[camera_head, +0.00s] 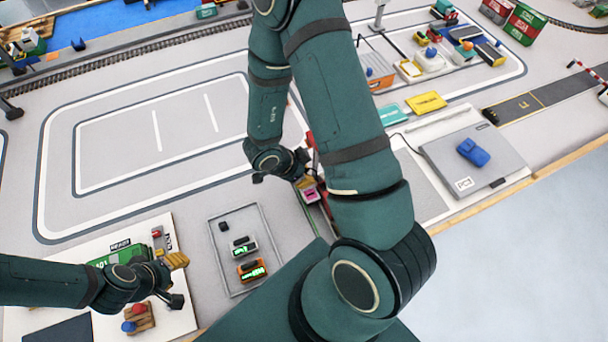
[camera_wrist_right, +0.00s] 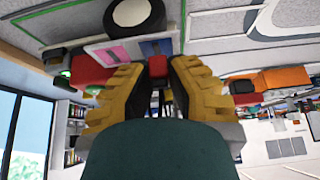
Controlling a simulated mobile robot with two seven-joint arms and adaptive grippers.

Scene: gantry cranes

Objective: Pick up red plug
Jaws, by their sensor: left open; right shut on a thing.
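A red piece, which looks like the red plug (camera_wrist_right: 157,66), shows between the yellow fingertips of my right gripper (camera_wrist_right: 157,78) in the right wrist view. The gripper is shut on it; the fingers hide most of it. In the head view my right gripper (camera_head: 303,181) is low beside a pink block (camera_head: 310,194), partly behind my right arm, and the plug cannot be made out there.
A grey tray (camera_head: 216,248) with small devices lies between the two grippers. A grey box (camera_head: 500,152) with a blue toy car (camera_head: 473,151) stands at right. Railway track (camera_head: 115,63) runs along the back. The white-lined floor area (camera_head: 130,170) at left is clear.

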